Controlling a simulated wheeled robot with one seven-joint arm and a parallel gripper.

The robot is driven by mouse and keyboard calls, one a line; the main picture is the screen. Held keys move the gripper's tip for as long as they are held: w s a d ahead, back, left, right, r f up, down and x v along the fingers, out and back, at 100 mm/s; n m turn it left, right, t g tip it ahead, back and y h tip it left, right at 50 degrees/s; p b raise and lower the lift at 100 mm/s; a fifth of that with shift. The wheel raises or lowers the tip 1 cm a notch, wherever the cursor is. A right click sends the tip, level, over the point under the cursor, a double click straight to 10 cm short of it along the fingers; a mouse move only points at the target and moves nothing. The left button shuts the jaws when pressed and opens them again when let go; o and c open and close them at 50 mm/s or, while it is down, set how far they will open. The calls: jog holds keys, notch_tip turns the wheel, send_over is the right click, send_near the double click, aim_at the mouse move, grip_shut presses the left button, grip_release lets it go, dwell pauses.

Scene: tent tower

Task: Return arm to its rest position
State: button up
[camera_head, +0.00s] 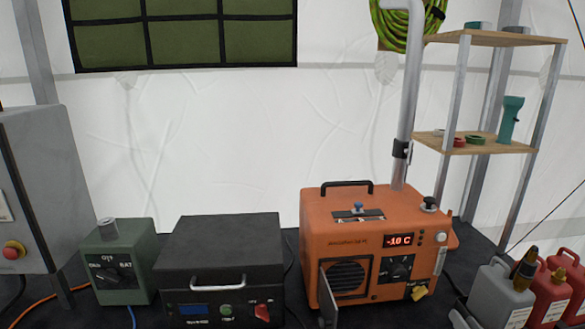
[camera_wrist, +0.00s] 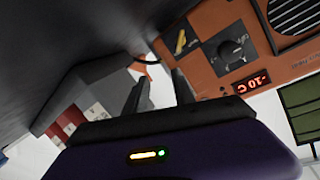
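My gripper (camera_wrist: 157,86) shows in the wrist view, with its two dark fingers apart and nothing visible between them. The orange heater unit (camera_wrist: 205,48) is beyond the fingers, upside down in that view, with its dial and a red "-10 C" display (camera_wrist: 252,84). In the head view the same orange unit (camera_head: 325,225) stands on the dark table at centre right, with a grey pipe (camera_head: 408,110) rising from its top. I cannot make out my gripper in the head view. The gripper appears apart from the unit; the exact gap is unclear.
A black power box (camera_head: 225,245), a green control box (camera_head: 118,262) and a grey cabinet (camera_head: 40,190) stand to the left. A shelf rack (camera_head: 455,110) and several fuel cans (camera_head: 500,292) are at the right. Cables run along the table.

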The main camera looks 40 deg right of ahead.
jog(key=a+n, duration=0.1)
jog(key=a, duration=0.3)
jog(key=a+n+t, duration=0.1)
jog(key=a, duration=0.3)
jog(key=a+n+t+y, duration=0.1)
jog(key=a+n, duration=0.1)
jog(key=a, duration=0.2)
jog(key=shift+a+r, duration=0.3)
jog(key=shift+a, duration=0.1)
jog(key=s+a+n+y, duration=0.4)
jog(key=s+a+y, duration=0.1)
jog(key=a, duration=0.8)
jog(key=s+a+r+n+t+y, duration=0.1)
jog(key=s+a+n+y, duration=0.3)
jog(key=a, duration=1)
jog(key=shift+s+a+r+n+y, duration=0.2)
jog(key=shift+s+n+y, duration=0.3)
jog(key=shift+s, duration=0.6)
